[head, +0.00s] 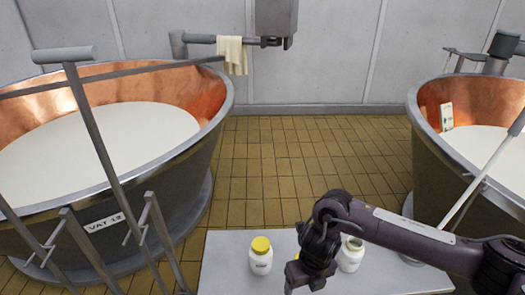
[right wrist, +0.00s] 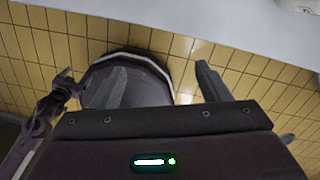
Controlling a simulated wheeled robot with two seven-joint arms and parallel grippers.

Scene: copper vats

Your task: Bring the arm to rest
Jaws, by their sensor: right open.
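My right arm comes in from the right in the head view, over a pale table (head: 225,262). Its gripper (head: 305,275) points down near the table, between two white jars. In the right wrist view the two fingers (right wrist: 161,66) stand apart with nothing between them. The jar with a yellow lid (head: 260,257) stands upright to the left of the gripper. The other jar (head: 351,255) shows no yellow lid and is partly hidden behind my arm. My left gripper does not show in the head view.
A large copper-lined vat (head: 120,190) of white liquid stands at left, behind grey rails (head: 100,145). Another vat (head: 440,175) stands at right, with a pale rod leaning over it. A cloth (head: 231,55) hangs at the back. The tiled floor (head: 310,150) between the vats is clear.

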